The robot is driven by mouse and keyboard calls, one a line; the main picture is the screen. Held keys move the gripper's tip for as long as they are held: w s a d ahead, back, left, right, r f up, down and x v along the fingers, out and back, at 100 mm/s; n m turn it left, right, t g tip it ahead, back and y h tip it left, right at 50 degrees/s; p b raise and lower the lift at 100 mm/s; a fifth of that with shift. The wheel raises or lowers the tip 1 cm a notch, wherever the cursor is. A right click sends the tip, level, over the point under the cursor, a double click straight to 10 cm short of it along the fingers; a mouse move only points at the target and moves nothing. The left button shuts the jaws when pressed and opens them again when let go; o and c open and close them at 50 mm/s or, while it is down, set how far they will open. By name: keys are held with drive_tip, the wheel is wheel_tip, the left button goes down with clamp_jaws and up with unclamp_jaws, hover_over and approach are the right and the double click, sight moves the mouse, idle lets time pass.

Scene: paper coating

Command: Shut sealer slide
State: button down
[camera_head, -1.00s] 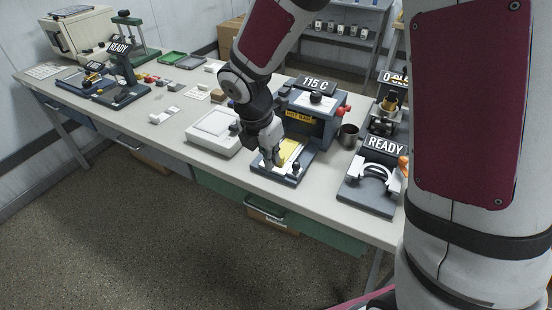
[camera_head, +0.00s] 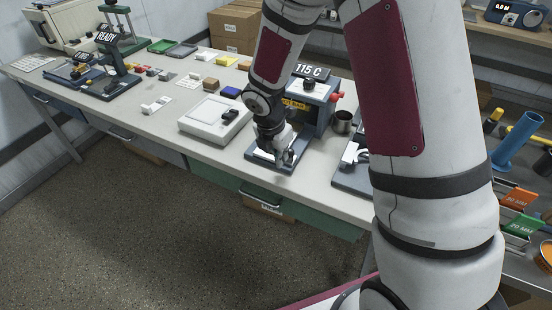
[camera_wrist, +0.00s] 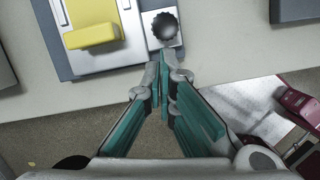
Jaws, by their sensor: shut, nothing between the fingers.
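The sealer (camera_head: 322,119) is a blue-grey machine with a "115 C" sign, a hot-bar label and a red knob. Its slide is a silver plate (camera_wrist: 108,57) on a dark base (camera_wrist: 64,72), extending out in front of the body. A yellow pad (camera_wrist: 92,37) lies on the plate, and a dark round knob (camera_wrist: 165,25) stands at its right front corner. My gripper (camera_head: 284,161) is over the front of the slide. In the wrist view its closed, empty fingertips (camera_wrist: 163,64) are just in front of the knob; contact cannot be told. My arm hides part of the slide.
A white tray-like device (camera_head: 213,120) stands left of the sealer. The bench's front edge is close to the slide. The floor in front is clear.

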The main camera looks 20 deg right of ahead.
drive_tip(key=w+d, duration=0.4)
drive_tip(key=w+d+b, duration=0.1)
drive_tip(key=w+d, duration=0.4)
drive_tip(key=shift+w+d+f, duration=0.1)
drive_tip(key=shift+w+d, duration=0.1)
drive_tip(key=shift+w, duration=0.05)
drive_tip(key=shift+w+d, duration=0.15)
drive_tip(key=shift+d, duration=0.1)
